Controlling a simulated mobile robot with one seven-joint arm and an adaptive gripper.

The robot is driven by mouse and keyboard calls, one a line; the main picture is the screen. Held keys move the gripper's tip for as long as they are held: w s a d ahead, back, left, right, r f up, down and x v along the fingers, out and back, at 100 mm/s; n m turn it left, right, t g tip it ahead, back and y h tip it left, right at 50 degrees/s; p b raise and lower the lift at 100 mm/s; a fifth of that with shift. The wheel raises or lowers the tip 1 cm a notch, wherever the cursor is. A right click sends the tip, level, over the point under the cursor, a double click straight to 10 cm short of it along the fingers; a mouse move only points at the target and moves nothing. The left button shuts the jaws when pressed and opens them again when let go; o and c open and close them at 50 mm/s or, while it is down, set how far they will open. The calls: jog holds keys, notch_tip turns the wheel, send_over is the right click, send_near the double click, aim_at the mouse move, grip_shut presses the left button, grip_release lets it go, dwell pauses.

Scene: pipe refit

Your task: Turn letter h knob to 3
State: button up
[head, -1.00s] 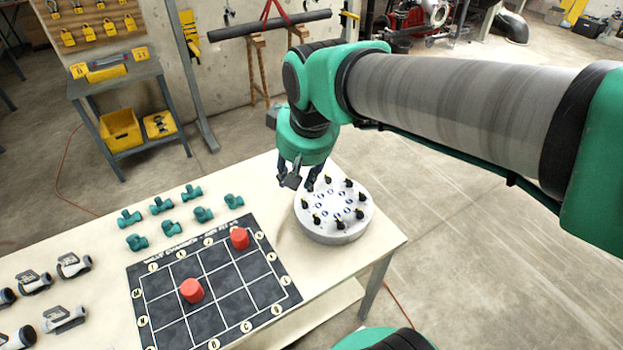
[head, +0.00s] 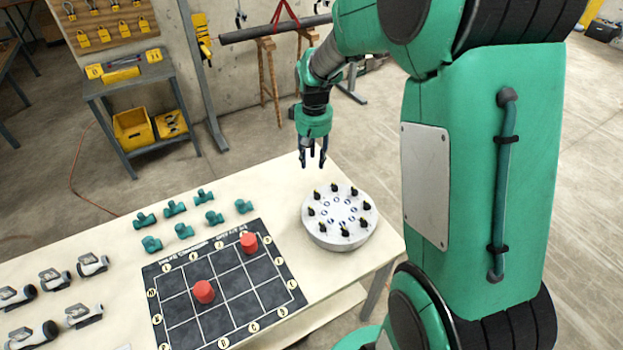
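A round grey disc (head: 320,237) stands on the right end of the table. Several small black knobs with yellow marks ring its white top, with blue-and-white marks inside the ring. The knobs' letters and numbers are too small to read, so I cannot tell which one is h. My gripper (head: 313,163) points down above the table's back edge, behind and slightly left of the disc. Its fingers are apart with nothing between them, and it touches no knob.
On the pale table (head: 285,188), a black grid board (head: 228,318) bears two red cylinders (head: 204,291). Several green pipe fittings (head: 175,208) lie behind it, and several grey-white fittings (head: 92,263) lie left. A steel side table (head: 128,86) stands behind.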

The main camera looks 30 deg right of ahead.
jog(key=p, duration=0.1)
send_over(317, 195)
jog(key=w+d, duration=0.1)
notch_tip(317, 195, down, 6)
jog(key=shift+g, duration=0.4)
jog(key=shift+f, duration=0.15)
notch_tip(317, 195, down, 14)
jog(key=shift+r+b, duration=0.2)
jog(key=shift+b, duration=0.65)
grip_shut()
